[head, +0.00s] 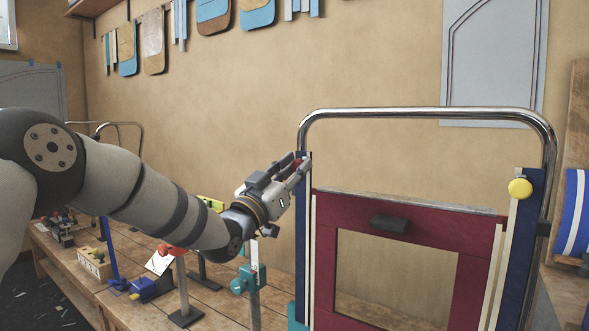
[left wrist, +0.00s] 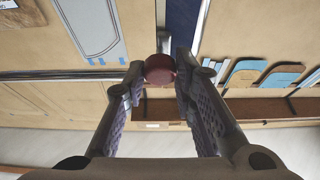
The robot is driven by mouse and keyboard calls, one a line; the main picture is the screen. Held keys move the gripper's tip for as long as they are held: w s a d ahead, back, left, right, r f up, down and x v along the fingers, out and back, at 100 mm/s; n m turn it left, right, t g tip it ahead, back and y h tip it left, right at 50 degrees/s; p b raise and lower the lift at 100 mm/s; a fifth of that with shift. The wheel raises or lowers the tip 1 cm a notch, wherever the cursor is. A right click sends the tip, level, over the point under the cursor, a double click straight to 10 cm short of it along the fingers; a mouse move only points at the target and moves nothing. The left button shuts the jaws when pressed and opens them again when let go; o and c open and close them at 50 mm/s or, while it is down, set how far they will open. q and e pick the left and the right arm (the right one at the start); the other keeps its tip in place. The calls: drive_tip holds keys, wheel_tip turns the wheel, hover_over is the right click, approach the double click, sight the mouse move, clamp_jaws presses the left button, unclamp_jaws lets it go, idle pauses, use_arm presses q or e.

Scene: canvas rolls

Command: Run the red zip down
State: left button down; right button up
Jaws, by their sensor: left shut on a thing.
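A red zip pull (left wrist: 160,69), round and dark red, sits between the fingertips of my left gripper (left wrist: 160,72) in the left wrist view. In the head view my left gripper (head: 298,165) is shut on it at the top of the left blue strip (head: 303,225), and only a bit of red shows between the fingers. The strip runs down the left side of a dark red panel (head: 325,255) with a window-like opening. The zip's teeth cannot be made out. My right gripper is not in view.
A chrome tube frame (head: 430,113) arches over the panel. A yellow round pull (head: 520,188) sits high on the right blue strip (head: 520,240). A dark block (head: 389,223) is on the panel's upper band. A teal clamp stand (head: 250,282) and other fixtures crowd the bench below my left arm.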

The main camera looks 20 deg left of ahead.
use_arm(q)
drive_tip(key=b, duration=0.5)
approach(308, 241)
drive_tip(key=x, duration=0.4)
drive_tip(key=shift+r, duration=0.1)
wheel_tip(308, 241, down, 19)
drive_tip(key=b, duration=0.9)
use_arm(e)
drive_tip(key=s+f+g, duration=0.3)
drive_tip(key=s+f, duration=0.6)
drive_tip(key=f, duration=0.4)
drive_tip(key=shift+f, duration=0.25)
use_arm(q)
drive_tip(key=shift+r, duration=0.15)
drive_tip(key=c, duration=1.3)
unclamp_jaws()
drive_tip(key=shift+c, duration=0.2)
drive_tip(key=v, duration=1.2)
drive_tip(key=shift+s, duration=0.1)
